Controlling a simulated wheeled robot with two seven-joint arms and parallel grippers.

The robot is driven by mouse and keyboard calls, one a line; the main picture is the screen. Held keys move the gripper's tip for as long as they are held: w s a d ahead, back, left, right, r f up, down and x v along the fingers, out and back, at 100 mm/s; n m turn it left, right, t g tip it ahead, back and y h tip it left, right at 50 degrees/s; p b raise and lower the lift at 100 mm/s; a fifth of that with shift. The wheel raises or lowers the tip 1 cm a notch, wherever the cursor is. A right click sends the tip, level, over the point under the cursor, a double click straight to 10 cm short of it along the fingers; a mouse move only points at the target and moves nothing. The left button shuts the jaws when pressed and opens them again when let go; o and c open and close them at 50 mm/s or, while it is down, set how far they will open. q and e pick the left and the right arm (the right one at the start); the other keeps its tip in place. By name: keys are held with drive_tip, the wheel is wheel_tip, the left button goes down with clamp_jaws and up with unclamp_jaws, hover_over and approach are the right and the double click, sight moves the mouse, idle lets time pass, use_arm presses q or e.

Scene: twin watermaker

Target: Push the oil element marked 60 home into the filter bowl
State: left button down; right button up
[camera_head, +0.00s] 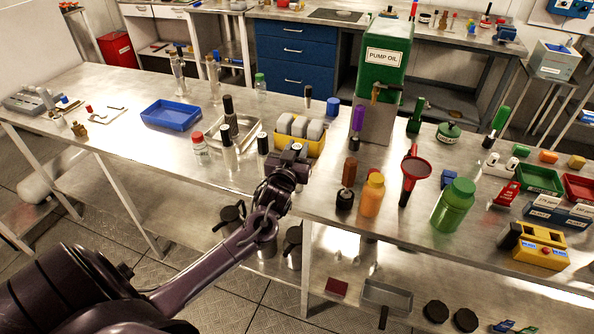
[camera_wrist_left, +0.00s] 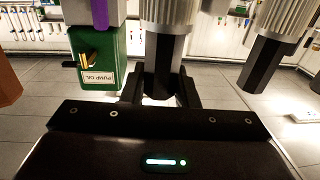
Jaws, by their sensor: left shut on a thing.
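My left gripper (camera_head: 290,165) reaches over the front edge of the steel bench, just in front of the yellow tray (camera_head: 318,147). In the left wrist view its fingers (camera_wrist_left: 163,92) are shut on a black hexagonal stem (camera_wrist_left: 164,68) below a ribbed silver cylinder (camera_wrist_left: 170,14). I cannot read a 60 on it, nor tell whether it is the oil element. A second ribbed cylinder (camera_wrist_left: 285,15) with a black stem stands apart to the right. I cannot make out the filter bowl; the gripper hides the spot beneath it. My right gripper is not in view.
Black-capped cylinders (camera_head: 228,154) and a red-capped bottle (camera_head: 200,152) stand left of the gripper. The green pump oil tank (camera_head: 383,80) stands behind.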

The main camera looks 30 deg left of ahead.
use_arm(q)
drive_tip(key=shift+r, duration=0.1)
drive_tip(key=shift+r, duration=0.6)
wheel_tip(320, 180, up, 19)
drive_tip(key=b, duration=0.3)
drive_tip(key=shift+f, duration=0.15)
